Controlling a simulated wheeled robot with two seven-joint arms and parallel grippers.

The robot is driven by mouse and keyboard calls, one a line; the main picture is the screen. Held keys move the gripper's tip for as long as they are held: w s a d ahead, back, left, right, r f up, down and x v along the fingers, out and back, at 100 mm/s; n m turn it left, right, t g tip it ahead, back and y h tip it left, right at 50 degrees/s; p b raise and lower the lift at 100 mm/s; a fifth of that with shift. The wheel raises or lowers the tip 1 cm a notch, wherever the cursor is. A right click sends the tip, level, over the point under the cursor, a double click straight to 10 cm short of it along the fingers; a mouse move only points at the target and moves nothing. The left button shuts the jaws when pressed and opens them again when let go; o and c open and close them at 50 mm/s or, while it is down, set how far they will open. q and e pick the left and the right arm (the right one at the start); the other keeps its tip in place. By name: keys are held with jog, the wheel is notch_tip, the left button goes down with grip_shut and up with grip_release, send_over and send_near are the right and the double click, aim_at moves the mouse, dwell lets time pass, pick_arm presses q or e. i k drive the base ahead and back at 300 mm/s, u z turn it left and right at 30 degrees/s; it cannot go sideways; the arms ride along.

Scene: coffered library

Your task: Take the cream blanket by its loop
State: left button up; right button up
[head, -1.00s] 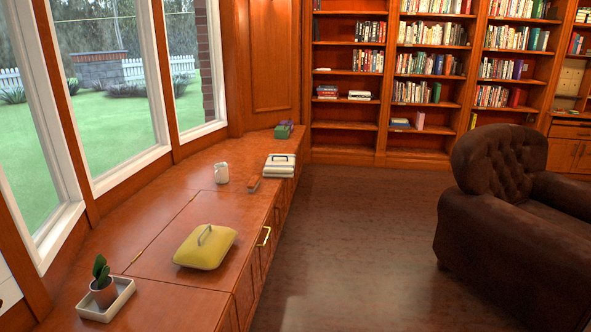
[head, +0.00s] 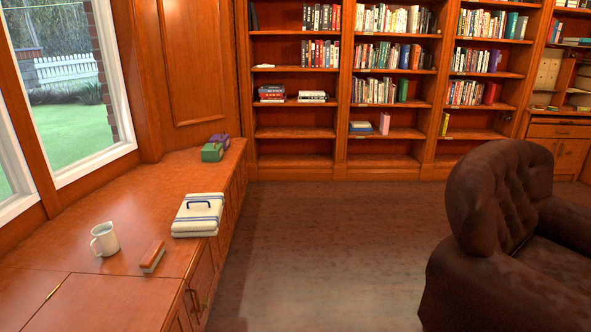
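The cream blanket (head: 198,216) lies folded on the long wooden window-side cabinet top, near its front edge. It has blue stripes, and a dark loop (head: 199,204) stands on its upper face. Nothing touches the loop. Neither of my grippers shows in the head view.
On the cabinet top (head: 130,292), a white mug (head: 104,239) and a reddish-brown brush-like block (head: 152,257) stand nearer than the blanket. Green and purple boxes (head: 212,152) sit behind it. A brown leather armchair (head: 497,230) stands at right. The floor (head: 320,240) between is clear.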

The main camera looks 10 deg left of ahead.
aim_at(199, 215)
jog(key=u, duration=0.3)
jog(key=i, duration=2.3)
jog(key=u, duration=0.55)
